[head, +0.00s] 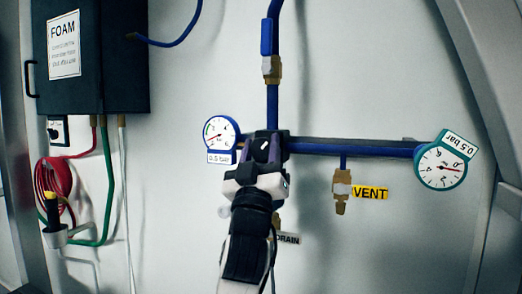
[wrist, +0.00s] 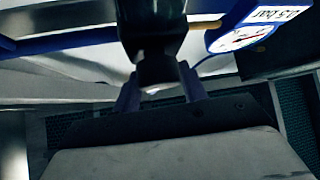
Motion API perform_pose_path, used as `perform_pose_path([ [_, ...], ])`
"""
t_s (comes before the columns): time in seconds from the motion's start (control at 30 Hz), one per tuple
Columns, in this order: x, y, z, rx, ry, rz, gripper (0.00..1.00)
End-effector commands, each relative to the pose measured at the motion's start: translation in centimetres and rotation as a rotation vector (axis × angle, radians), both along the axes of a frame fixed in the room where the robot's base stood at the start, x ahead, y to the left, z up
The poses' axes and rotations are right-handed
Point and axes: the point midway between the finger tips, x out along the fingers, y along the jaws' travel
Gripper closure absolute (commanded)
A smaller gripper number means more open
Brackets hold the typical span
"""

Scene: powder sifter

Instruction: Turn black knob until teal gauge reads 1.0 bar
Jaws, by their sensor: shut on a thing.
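The teal gauge (head: 441,167) hangs at the right end of the blue pipe in the head view. It is tilted, with a 0.5 bar tag (head: 460,145) on its upper edge. Its red needle points right; the exact reading is too small to tell. The black knob (head: 267,146) sits at the pipe junction, with a white mark on its face. My gripper (head: 257,172) is shut on the black knob from the front and partly hides it. In the wrist view the knob (wrist: 156,68) is between the two fingers of the gripper (wrist: 158,88).
A blue-rimmed gauge (head: 221,134) tagged 0.5 bar is just left of the knob. A brass VENT valve (head: 341,190) hangs from the pipe at right. The DRAIN tag (head: 288,239) is below, partly hidden by my arm. A dark FOAM box (head: 115,60) and hoses are at left.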

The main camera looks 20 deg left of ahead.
Motion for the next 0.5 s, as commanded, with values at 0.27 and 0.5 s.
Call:
perform_pose_path([
  [0.27,-0.05,0.13,-0.32,0.106,-0.003,0.003,0.80],
  [0.5,-0.09,0.20,-0.47,0.298,-0.008,0.005,0.81],
])
